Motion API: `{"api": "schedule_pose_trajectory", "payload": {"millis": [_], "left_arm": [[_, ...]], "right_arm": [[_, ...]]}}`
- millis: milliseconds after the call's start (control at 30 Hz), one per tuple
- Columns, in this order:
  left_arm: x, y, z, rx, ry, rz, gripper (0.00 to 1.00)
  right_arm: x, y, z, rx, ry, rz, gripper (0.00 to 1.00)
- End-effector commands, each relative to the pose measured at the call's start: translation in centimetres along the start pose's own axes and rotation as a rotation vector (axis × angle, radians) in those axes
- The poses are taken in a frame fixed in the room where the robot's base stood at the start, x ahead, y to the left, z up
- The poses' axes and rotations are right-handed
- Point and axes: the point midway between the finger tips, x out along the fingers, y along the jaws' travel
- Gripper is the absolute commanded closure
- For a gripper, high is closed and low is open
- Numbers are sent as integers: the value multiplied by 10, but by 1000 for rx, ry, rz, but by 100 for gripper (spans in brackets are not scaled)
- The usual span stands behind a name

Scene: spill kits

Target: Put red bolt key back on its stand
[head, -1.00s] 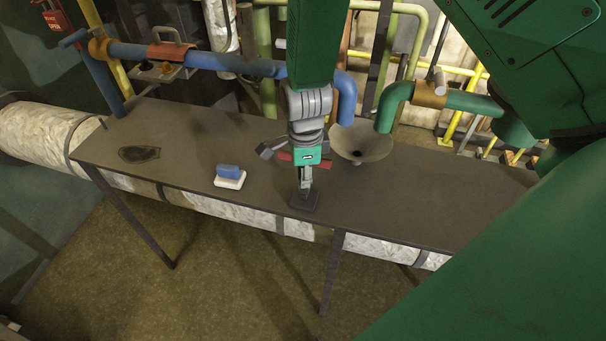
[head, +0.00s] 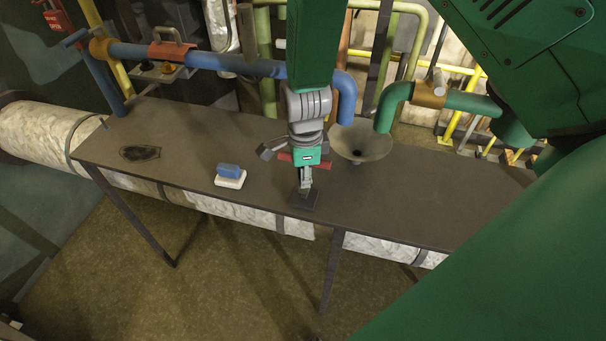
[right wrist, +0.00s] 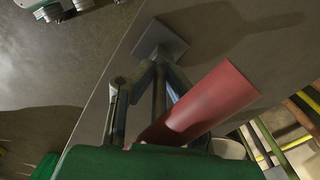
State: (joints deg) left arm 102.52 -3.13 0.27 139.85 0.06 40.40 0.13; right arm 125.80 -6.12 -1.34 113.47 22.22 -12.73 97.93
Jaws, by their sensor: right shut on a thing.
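The red bolt key (head: 285,157) shows as a red bar, partly hidden behind my right gripper (head: 305,178) in the head view. In the right wrist view the red bolt key (right wrist: 205,105) is large, slanting up to the right from my gripper (right wrist: 147,95). My right gripper is shut on it. A dark square base plate (head: 303,202), which looks like the stand, lies on the table directly below the gripper. In the right wrist view the base plate (right wrist: 160,40) shows beyond the fingers, with a thin post near it. Whether key and stand touch is hidden. My left gripper is out of view.
The dark table (head: 400,205) has a blue and white brush (head: 230,176) left of the gripper and a dark patch (head: 139,153) farther left. A wide funnel (head: 361,143) stands close behind on the right. Pipes (head: 225,62) run along the back.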

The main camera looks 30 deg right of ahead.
Motion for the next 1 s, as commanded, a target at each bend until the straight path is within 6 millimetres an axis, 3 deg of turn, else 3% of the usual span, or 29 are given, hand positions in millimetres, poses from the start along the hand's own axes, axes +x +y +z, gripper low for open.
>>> {"api": "schedule_pose_trajectory", "payload": {"millis": [900,933,967,1000], "left_arm": [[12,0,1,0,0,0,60],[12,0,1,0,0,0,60],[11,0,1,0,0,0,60],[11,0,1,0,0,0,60]], "right_arm": [[23,0,0,-1,0,0,100],[23,0,0,-1,0,0,79],[22,0,0,0,0,-1,69],[22,0,0,0,0,0,65]]}}
